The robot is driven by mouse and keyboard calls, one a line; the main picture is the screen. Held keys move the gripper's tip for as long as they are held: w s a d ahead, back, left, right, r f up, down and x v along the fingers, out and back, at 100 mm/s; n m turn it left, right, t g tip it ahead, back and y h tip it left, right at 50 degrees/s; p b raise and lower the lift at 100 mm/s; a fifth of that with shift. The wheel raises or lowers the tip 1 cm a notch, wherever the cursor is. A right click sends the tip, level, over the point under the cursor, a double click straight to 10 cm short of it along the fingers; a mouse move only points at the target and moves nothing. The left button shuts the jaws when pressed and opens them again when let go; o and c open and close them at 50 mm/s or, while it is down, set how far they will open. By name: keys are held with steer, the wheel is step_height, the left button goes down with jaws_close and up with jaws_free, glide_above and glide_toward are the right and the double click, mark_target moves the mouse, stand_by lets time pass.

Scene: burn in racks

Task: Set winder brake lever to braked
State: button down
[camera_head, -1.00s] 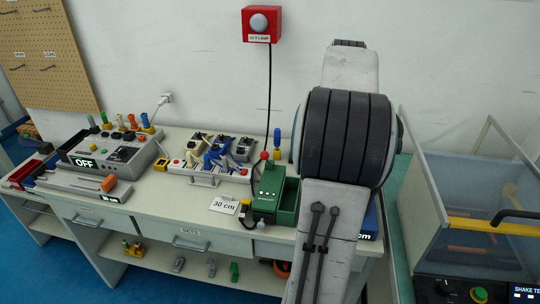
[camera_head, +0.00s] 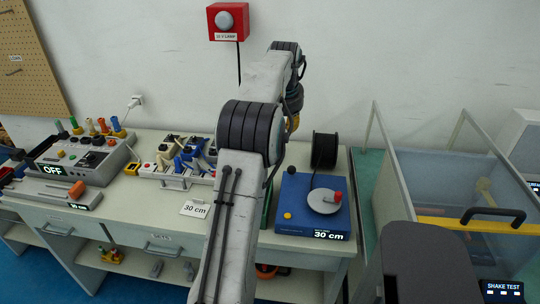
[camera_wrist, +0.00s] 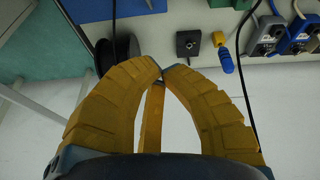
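The winder appears to be the blue box (camera_head: 296,219) on the right end of the bench in the head view. It carries a grey disc (camera_head: 322,203) with a red knob, a yellow knob (camera_head: 287,215) and a 30 cm display. I cannot tell which part is the brake lever or its state. A black spool (camera_head: 325,149) stands behind the box. My gripper (camera_wrist: 162,73) shows yellow fingers with tips together, seemingly empty, above the back of the bench. In the wrist view, the spool (camera_wrist: 117,55) and blue edge (camera_wrist: 110,8) are beyond the fingers.
A red lamp box (camera_head: 228,21) hangs on the wall. A clear-walled shake tester (camera_head: 450,180) stands right of the bench. My arm hides part of the bench middle.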

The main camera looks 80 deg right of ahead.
mark_target(292, 172)
steer(key=shift+d, duration=0.1)
steer(key=shift+f, duration=0.1)
stand_by(0.3)
step_height(292, 172, down, 11)
steer(key=s+p, duration=0.1)
steer(key=p, duration=0.4)
steer(key=shift+d+f+p, duration=0.15)
steer(key=shift+f+p, duration=0.05)
steer(key=shift+p, duration=0.15)
stand_by(0.3)
steer(key=shift+f, duration=0.15)
